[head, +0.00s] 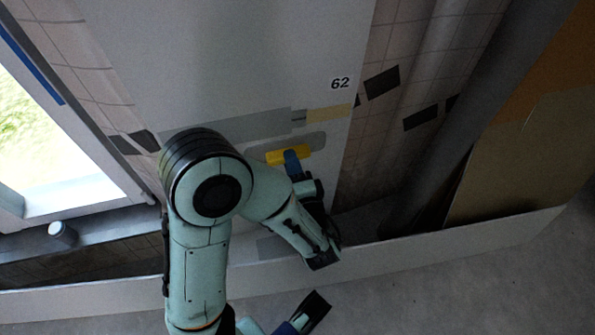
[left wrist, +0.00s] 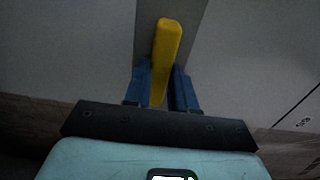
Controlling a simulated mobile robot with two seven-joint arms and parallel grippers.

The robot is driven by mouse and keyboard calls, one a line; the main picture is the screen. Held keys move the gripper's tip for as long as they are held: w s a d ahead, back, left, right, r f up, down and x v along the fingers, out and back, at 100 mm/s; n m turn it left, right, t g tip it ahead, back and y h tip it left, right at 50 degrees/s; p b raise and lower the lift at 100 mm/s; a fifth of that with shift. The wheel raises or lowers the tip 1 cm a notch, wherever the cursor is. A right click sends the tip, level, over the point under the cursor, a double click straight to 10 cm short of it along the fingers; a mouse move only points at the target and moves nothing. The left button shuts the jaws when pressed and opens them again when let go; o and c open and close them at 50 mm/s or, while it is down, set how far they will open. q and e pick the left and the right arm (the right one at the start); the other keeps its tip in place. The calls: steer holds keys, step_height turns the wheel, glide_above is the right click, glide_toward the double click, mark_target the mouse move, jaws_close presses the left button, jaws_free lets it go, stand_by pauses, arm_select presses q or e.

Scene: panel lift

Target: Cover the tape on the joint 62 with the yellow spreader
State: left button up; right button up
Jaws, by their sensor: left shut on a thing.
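A pale grey panel (head: 230,60) bears the black label 62 (head: 340,83). Below the label a joint runs across it. A darker grey band (head: 235,127) covers the left and middle of this joint, and tan tape (head: 329,113) shows bare at its right end. My left gripper (head: 291,160) is shut on the yellow spreader (head: 276,158), just below the joint. The spreader's yellow handle (left wrist: 165,55) sits between the blue fingers (left wrist: 160,88) in the left wrist view, before a grey strip. I cannot tell whether it touches the panel. My left arm hides part of the band.
A window (head: 50,140) is at the left. Dark patches (head: 382,82) mark the tiled wall right of the panel. Brown boards (head: 520,150) lean at the right. A low pale ledge (head: 440,240) crosses below. Part of my right arm (head: 312,312) shows at the bottom.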

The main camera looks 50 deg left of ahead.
mark_target(287, 143)
arm_select(q)
steer(key=x, duration=0.6)
steer(key=shift+w+r, duration=0.15)
steer(key=shift+r, duration=0.2)
steer(key=shift+o, duration=0.4)
steer(key=shift+w, duration=0.1)
jaws_close()
steer(key=shift+t, duration=0.3)
